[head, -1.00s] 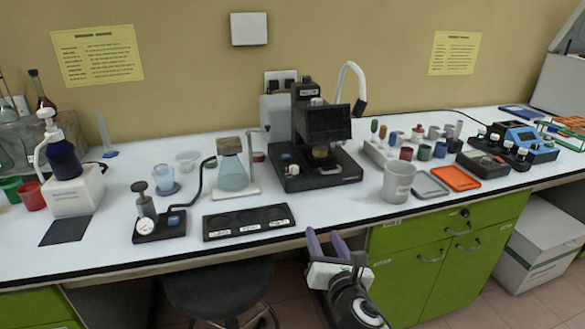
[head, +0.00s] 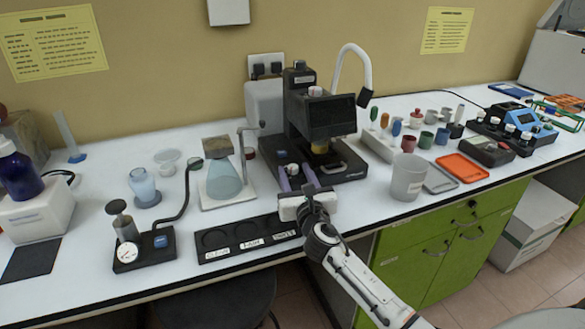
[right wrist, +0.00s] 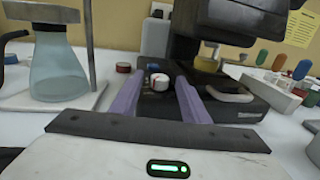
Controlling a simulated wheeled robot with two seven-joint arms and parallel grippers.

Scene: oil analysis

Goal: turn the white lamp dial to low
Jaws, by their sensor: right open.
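The white lamp dial (right wrist: 159,82) sits on the front of the black microscope-like machine's base (head: 345,165). It is a small round white knob with a red mark. In the head view it is small and partly hidden by my right gripper (head: 294,173). My right gripper is open, its two purple fingers pointing at the base's front left. In the right wrist view (right wrist: 160,88) the dial appears between the fingers, near the tips. I cannot tell whether the fingers reach around it or stop just short. My left gripper is not in view.
A flask (head: 223,180) on a white stand is left of the machine. A black labelled tray (head: 225,250) lies in front. A grey beaker (head: 407,177) and an orange tray (head: 461,168) stand to the right. The machine's dark head overhangs its base.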

